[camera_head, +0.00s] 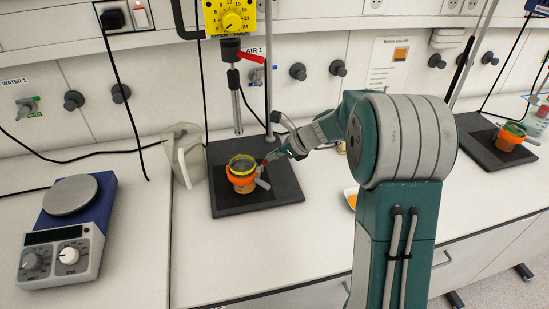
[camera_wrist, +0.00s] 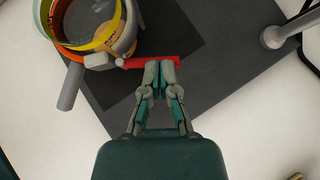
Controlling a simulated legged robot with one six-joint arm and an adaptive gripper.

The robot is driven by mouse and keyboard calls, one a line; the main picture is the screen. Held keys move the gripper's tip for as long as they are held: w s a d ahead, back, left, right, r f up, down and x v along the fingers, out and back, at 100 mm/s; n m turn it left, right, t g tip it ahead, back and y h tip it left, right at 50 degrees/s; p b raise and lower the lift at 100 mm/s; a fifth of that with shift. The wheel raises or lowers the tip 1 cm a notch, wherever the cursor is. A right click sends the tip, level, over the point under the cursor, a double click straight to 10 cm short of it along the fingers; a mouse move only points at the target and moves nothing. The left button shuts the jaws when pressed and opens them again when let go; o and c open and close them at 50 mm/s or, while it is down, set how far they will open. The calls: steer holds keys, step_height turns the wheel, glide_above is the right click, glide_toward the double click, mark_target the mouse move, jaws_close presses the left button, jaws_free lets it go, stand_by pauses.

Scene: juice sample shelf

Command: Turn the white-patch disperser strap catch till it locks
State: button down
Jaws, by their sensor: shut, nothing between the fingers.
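A glass vessel (camera_head: 242,163) with a yellow rim stands in an orange strap (camera_head: 241,178) on a dark base plate (camera_head: 285,193), under the yellow disperser (camera_head: 230,17). In the wrist view, the orange strap (camera_wrist: 68,48) shows at top left. A red lever (camera_wrist: 142,63), likely the strap catch, sticks out from its grey clamp to the right. A grey bar (camera_wrist: 69,87) points down from the clamp. My gripper (camera_wrist: 160,66) is shut and empty, its tips at the red lever's near side; contact is unclear. It also shows in the head view (camera_head: 272,157). I cannot make out a white patch.
A plastic jug (camera_head: 184,152) stands left of the base plate, and a blue-and-grey hotplate (camera_head: 66,230) farther left. The disperser's steel shaft (camera_head: 236,108) hangs above the vessel. A second strapped vessel (camera_head: 510,136) is at the far right.

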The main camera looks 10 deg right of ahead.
steer(key=n+g, duration=0.2)
steer(key=w+a+n+g+y, duration=0.1)
steer(key=n+g, duration=0.1)
steer(key=n, duration=0.1)
steer(key=shift+w+a, duration=0.1)
steer(key=shift+w, duration=0.1)
steer(key=shift+a, duration=0.1)
steer(key=shift+w+a, duration=0.1)
steer(key=shift+a, duration=0.1)
stand_by(0.6)
